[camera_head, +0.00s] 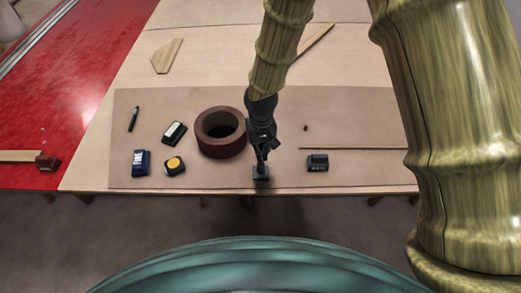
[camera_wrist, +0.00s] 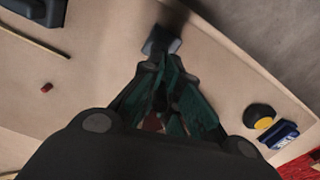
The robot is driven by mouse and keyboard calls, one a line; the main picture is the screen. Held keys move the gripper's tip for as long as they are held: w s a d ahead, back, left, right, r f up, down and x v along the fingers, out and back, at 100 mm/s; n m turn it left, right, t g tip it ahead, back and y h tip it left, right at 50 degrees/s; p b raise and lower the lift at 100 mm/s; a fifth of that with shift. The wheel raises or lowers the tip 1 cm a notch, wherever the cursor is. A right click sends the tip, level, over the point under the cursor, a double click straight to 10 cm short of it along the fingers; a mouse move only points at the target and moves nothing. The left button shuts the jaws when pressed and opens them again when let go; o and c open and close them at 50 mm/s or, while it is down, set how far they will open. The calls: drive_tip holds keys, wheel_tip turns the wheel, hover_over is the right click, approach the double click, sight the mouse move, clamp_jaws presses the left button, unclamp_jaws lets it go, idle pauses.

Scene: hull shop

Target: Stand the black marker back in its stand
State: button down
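My gripper (camera_head: 261,162) points down right above a small dark block (camera_head: 261,177), which looks like the stand, at the mat's front edge. In the wrist view, the fingers of my gripper (camera_wrist: 162,64) come close together at their tips, beside the dark block (camera_wrist: 162,40). Dark shapes merge there, so I cannot tell whether a marker is between the fingers or in the block. A thin dark pen-like thing (camera_head: 133,118) lies on the left of the mat; I cannot tell whether it is the black marker.
A brown-red roll (camera_head: 222,146) stands left of my gripper. A black-and-white block (camera_head: 174,133), a blue item (camera_head: 140,163) and a yellow-topped black item (camera_head: 174,166) lie farther left. A dark box (camera_head: 317,163), thin rod (camera_head: 352,148) and tiny red piece (camera_head: 305,128) lie right.

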drive_tip(key=shift+f, duration=0.2)
idle(0.3)
drive_tip(key=c, duration=1.7)
unclamp_jaws()
drive_tip(key=shift+o, duration=0.3)
drive_tip(key=shift+r, duration=0.4)
drive_tip(key=shift+o, duration=0.4)
wheel_tip(320, 180, up, 11)
drive_tip(key=shift+r, duration=0.1)
